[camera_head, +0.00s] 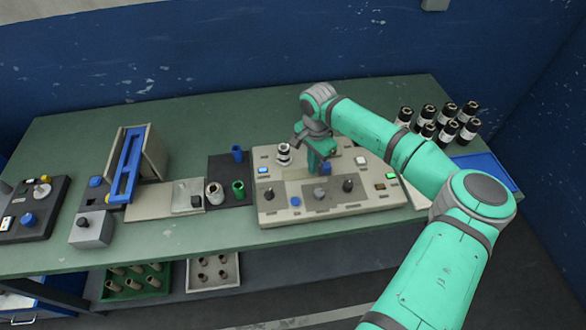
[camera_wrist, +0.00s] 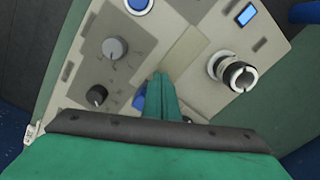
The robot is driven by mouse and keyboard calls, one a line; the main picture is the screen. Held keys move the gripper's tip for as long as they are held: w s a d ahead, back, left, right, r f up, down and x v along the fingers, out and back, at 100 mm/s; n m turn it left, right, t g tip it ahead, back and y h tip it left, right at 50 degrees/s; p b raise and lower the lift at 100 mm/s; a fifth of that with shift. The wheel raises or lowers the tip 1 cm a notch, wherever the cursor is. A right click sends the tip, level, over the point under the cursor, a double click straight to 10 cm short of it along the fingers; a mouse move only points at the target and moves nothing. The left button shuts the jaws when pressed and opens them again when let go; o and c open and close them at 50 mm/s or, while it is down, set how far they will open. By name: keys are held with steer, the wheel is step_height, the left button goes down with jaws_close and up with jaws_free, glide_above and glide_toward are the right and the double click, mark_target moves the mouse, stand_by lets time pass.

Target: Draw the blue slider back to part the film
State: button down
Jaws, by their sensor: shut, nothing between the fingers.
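On the grey control panel (camera_head: 290,215), a small blue part (camera_head: 325,169) that looks like the slider shows right beside my fingertips. In the wrist view the blue part (camera_wrist: 138,99) sits just left of the fingers and is partly hidden by them; I cannot tell whether they touch. My gripper (camera_head: 314,168) is shut and empty, pointing down at the panel's middle. Its closed fingers (camera_wrist: 161,82) show at the centre of the wrist view. No film can be made out at the panel.
A ringed post (camera_head: 284,154) stands on the panel at the back left. Grey (camera_head: 320,193) and black (camera_head: 348,185) knobs are at the front. Several dark bottles (camera_head: 447,125) stand at the right. A blue-framed stand (camera_head: 125,167) is at the left. The table's back left is clear.

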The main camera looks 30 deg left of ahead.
step_height(320, 180, up, 8)
stand_by(0.9)
stand_by(0.3)
steer(key=shift+a+f, duration=0.1)
